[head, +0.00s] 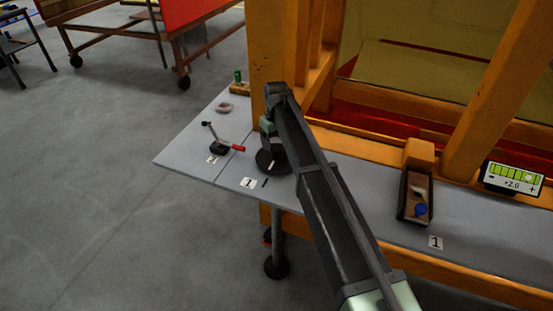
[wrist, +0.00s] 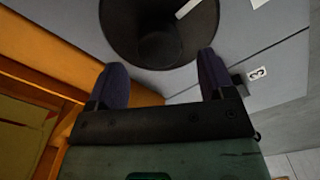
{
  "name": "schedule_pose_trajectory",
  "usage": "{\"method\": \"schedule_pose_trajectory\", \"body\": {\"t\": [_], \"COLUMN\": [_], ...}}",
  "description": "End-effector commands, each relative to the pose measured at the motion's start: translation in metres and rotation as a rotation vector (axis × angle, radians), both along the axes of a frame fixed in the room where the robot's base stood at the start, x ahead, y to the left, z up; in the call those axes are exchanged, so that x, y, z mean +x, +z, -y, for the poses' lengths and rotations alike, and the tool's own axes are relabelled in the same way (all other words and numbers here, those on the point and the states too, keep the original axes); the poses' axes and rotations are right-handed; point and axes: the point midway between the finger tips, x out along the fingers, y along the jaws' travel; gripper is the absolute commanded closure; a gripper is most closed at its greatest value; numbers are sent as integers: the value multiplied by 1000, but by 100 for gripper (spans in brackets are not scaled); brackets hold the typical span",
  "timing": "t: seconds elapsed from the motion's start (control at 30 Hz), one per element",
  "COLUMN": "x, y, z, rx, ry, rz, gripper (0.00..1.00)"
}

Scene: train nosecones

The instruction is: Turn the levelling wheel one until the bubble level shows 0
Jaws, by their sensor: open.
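The levelling wheel one (head: 265,165) is a dark round wheel on the grey ledge, beside a "1" label (head: 248,183). My arm partly hides it in the head view. In the wrist view the wheel (wrist: 130,28) is a dark round shape at the top, just beyond the fingertips. My gripper (wrist: 163,63) is open, its two dark fingers apart with nothing visible held between them. Whether the fingers touch the wheel I cannot tell. The bubble level (head: 514,178) at the right reads +2.0, with its bubble on the plus side.
A clamp with a red handle (head: 238,147) stands on the ledge left of the wheel. A dark tray (head: 402,206) with a blue item and another "1" label (head: 435,243) are at the right. Orange posts (head: 493,95) rise behind the ledge.

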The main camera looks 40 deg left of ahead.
Motion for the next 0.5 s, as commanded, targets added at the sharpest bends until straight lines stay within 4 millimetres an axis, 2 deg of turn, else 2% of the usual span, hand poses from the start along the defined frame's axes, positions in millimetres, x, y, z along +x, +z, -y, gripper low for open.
{"method": "schedule_pose_trajectory", "body": {"t": [0.03, 0.17, 0.5], "x": [0, 0, 0], "y": [-26, -47, -48], "z": [0, 0, 0], "rx": [0, 0, 0], "ry": [0, -1, -1], "rz": [0, 0, 0], "gripper": [24, 24, 26]}}
